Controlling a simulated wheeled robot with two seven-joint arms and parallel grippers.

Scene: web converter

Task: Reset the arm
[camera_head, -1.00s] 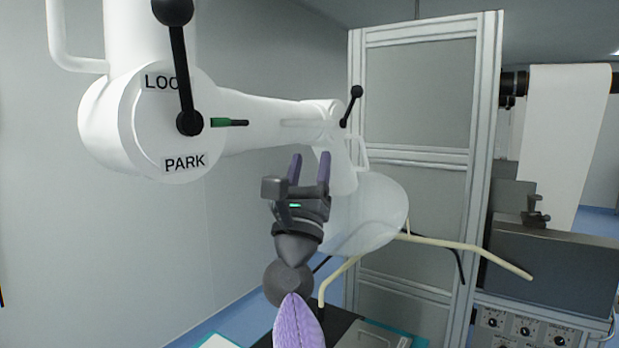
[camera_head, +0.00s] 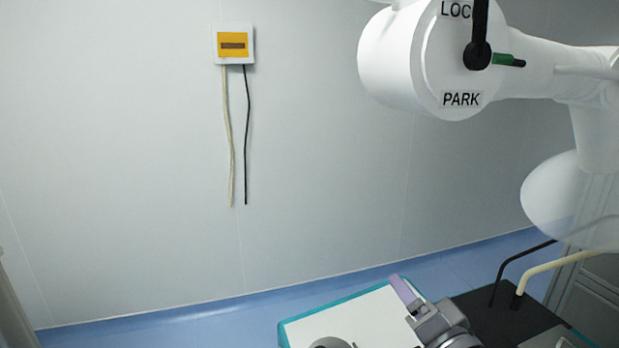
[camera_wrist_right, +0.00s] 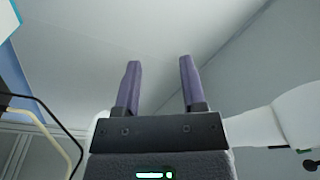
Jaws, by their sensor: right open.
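My right gripper (camera_head: 403,291) is low in the head view, pointing up and left, in front of a white-topped surface. In the right wrist view its two purple fingers (camera_wrist_right: 158,85) stand apart with nothing between them. The white machine arm (camera_head: 417,62) is at the upper right of the head view. Its round housing carries a label cut off at the top and a PARK label (camera_head: 461,99). A black lever (camera_head: 479,45) stands upright on it, beside a green marker (camera_head: 503,59). My right gripper is well below the housing, not touching it. My left gripper is not in view.
A white-topped surface with a teal edge (camera_head: 284,333) is at the bottom centre. A black panel with black and cream cables (camera_head: 547,266) is at the lower right. A yellow and white wall box (camera_head: 233,45) has two hanging cords. Blue floor lies along the wall.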

